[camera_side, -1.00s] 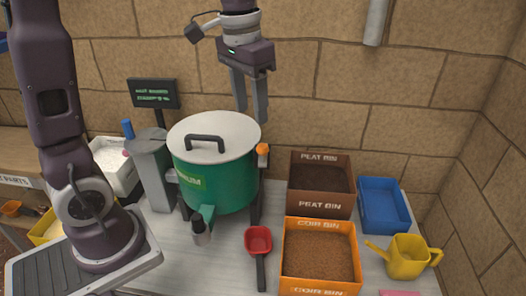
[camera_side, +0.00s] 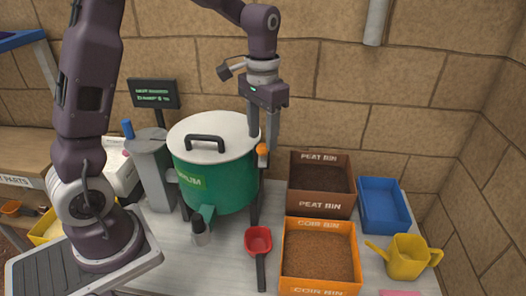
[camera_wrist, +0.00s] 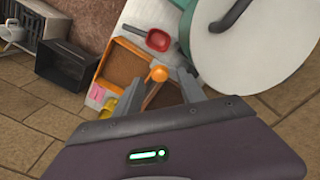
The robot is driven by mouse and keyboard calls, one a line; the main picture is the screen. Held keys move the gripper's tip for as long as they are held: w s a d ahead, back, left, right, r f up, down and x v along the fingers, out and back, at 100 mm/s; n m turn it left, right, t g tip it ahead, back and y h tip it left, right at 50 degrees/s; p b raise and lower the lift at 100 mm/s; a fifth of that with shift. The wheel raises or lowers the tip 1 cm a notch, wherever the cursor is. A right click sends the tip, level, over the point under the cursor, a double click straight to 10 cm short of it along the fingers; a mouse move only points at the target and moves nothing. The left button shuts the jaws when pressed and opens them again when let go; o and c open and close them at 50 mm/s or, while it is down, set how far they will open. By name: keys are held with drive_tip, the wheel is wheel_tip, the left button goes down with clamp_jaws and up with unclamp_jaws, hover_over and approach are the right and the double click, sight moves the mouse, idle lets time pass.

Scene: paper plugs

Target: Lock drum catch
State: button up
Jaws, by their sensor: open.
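The green drum (camera_side: 218,183) stands upright on the bench with its white lid (camera_side: 240,127) on top and a dark handle on the lid. An orange-knobbed catch (camera_side: 262,151) is at the drum's right rim. My gripper (camera_side: 263,140) is open and empty, pointing down at the drum's right edge, with its fingertips just above or around the orange knob. In the wrist view, the orange knob (camera_wrist: 158,74) shows between the spread fingers of my gripper (camera_wrist: 150,88), and the lid (camera_wrist: 255,45) is at upper right. I cannot tell whether the fingers touch the knob.
A peat bin (camera_side: 321,207), coir bin (camera_side: 284,262), blue tray (camera_side: 383,207) and yellow watering can (camera_side: 406,258) stand right of the drum. A red scoop (camera_side: 258,242) lies in front. A grey post (camera_side: 152,172) and dark display (camera_side: 153,94) are at the left.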

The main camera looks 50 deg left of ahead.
sight(262, 144)
drive_tip(key=shift+f, duration=2)
drive_tip(key=c, duration=0.7)
